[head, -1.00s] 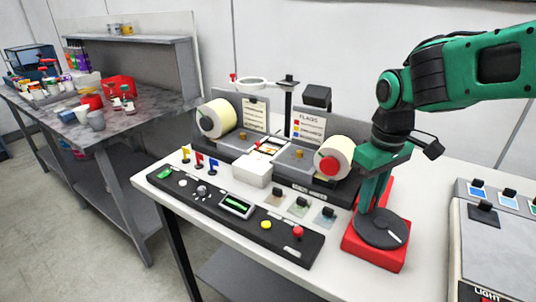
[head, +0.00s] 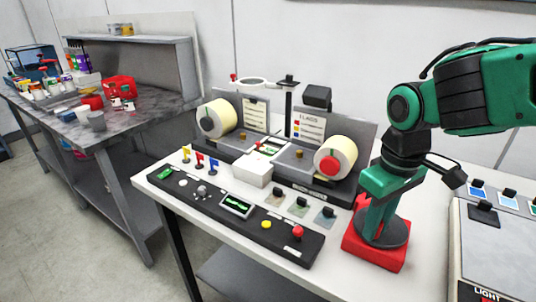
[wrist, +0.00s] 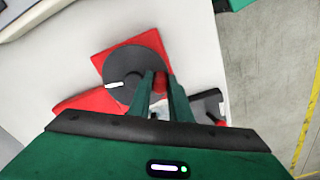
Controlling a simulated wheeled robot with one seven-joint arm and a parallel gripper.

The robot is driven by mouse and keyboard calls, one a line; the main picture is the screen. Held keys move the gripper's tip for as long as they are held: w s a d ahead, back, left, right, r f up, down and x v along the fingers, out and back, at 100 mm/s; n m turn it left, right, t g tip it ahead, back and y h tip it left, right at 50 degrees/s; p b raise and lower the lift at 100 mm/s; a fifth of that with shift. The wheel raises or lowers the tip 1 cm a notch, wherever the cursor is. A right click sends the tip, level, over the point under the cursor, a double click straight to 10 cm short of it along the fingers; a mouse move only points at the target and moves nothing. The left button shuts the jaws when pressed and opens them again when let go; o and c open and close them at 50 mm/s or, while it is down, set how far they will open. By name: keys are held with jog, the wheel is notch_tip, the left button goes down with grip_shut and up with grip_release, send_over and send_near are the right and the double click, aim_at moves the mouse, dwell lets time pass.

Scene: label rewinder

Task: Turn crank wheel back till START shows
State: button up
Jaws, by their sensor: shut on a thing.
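The crank wheel (head: 398,239) is a dark grey disc on a red base (head: 372,252) at the table's right front. In the wrist view, the wheel (wrist: 122,68) shows a white mark near its left edge. My gripper (wrist: 159,84) is shut on the wheel's red knob at the rim, mostly hidden between the fingers. In the head view, my gripper (head: 376,222) stands over the wheel and covers part of it. The label rewinder has a left roll (head: 217,118) and a right roll (head: 335,160). No START text is readable on the strip (head: 265,149) between them.
A black control panel (head: 290,246) with a green display (head: 237,205) and coloured buttons lies along the front edge. Three coloured flags (head: 199,160) stand behind it. A grey light box (head: 500,250) is close on the right. A cluttered bench (head: 140,105) stands at left.

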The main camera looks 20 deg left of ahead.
jog(key=shift+d, duration=0.3)
jog(key=o, duration=0.7)
jog(key=shift+w+r, duration=0.1)
jog(key=shift+o, duration=0.8)
jog(key=shift+r, duration=4.4)
jog(key=shift+s, duration=0.2)
